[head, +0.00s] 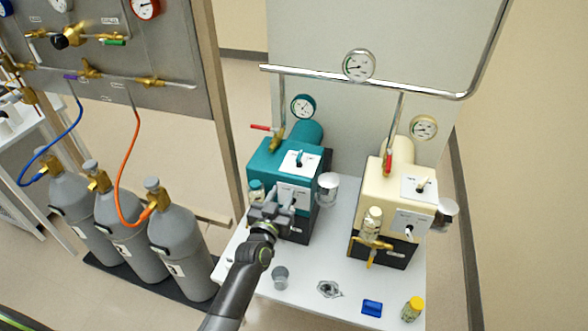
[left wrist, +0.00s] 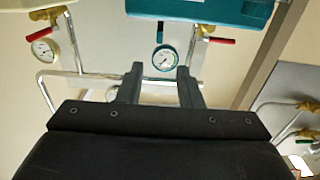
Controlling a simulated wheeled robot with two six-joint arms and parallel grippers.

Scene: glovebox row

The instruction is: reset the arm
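My left arm (head: 236,285) reaches up from the bottom of the head view. Its gripper (head: 279,205) is in front of the teal pump (head: 273,162) and covers part of its front. In the left wrist view the two dark fingers of my left gripper (left wrist: 161,88) stand apart with nothing held between them. A round gauge (left wrist: 165,58) shows behind the gap, farther off. The teal pump (left wrist: 215,10) is at the top of that view. I cannot tell whether the gripper touches the pump. My right gripper is in neither view.
A cream pump (head: 395,180) stands to the right on the white table (head: 340,270). A small grey cup (head: 280,277), a blue block (head: 372,308) and a yellow-capped jar (head: 412,308) are near the front edge. Several grey gas cylinders (head: 180,255) stand at left.

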